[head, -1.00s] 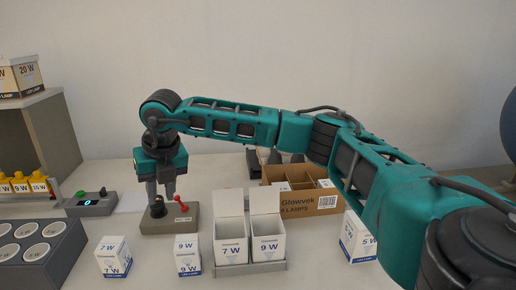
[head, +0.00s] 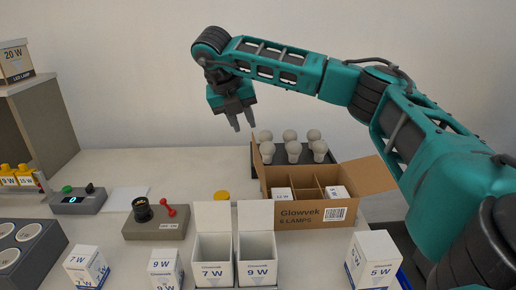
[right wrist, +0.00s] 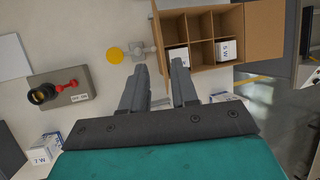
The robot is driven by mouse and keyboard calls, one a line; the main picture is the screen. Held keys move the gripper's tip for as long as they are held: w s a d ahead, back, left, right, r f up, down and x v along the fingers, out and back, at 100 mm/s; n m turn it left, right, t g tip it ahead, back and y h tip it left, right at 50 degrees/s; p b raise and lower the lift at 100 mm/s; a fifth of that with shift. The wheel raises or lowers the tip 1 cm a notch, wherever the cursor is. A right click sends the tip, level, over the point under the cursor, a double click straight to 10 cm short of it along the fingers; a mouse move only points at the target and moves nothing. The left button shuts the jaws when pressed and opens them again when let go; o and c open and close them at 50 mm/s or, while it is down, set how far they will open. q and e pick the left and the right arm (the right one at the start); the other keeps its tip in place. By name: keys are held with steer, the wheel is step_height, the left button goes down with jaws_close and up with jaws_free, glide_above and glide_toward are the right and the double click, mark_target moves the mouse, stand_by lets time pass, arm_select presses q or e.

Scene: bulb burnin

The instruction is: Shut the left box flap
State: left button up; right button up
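The cardboard Glowvek carton (head: 310,214) stands open on the table, with dividers and white boxes inside. Its left flap (head: 260,166) stands up at the left end in the head view. The right flap (head: 368,174) is folded outward. In the right wrist view the carton (right wrist: 213,70) is at the top, with the left flap (right wrist: 157,38) seen nearly edge-on. My right gripper (head: 242,124) is open and empty, raised above and left of the carton. Its fingers (right wrist: 158,68) are apart in the wrist view. My left gripper is not in view.
A tray with several bulbs (head: 292,146) is behind the carton. Two open white boxes (head: 213,262) stand in front, near a control box with a red lever (head: 156,228). A yellow disc (head: 221,196) lies left of the carton. A 5 W box (head: 372,262) stands front right.

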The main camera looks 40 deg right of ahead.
mark_target(255, 149)
steer(key=x, duration=1.2)
steer(key=shift+f, duration=0.15)
steer(key=shift+w, duration=0.1)
jaws_close()
stand_by(0.9)
